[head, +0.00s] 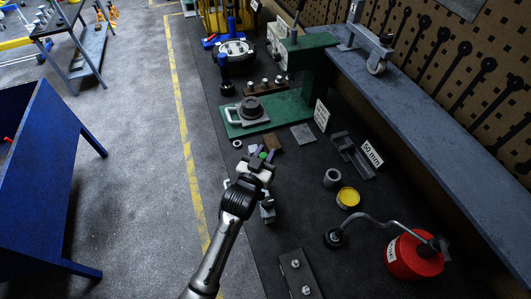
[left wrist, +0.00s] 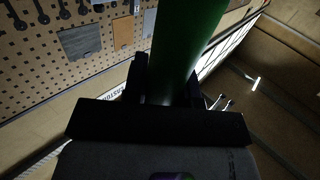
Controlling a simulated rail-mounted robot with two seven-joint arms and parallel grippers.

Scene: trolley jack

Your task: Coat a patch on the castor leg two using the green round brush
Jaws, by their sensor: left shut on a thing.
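My left gripper (head: 261,163) is over the near part of the dark bench, shut on a green thing that I take to be the round brush. Only a small green end (head: 263,155) of it shows in the head view. In the left wrist view the green brush handle (left wrist: 187,40) stands between the two dark fingers (left wrist: 168,90); its bristles are not visible. A grey castor leg with a wheel (head: 376,66) is on the blue-grey shelf at the upper right; I cannot tell whether it is leg two. My right gripper is not in view.
An open tin with yellow contents (head: 348,197) stands right of my gripper, beside a grey ring (head: 332,178). A red can with a bent spout (head: 413,258) is at the lower right. Pegboard (head: 455,70) backs the shelf.

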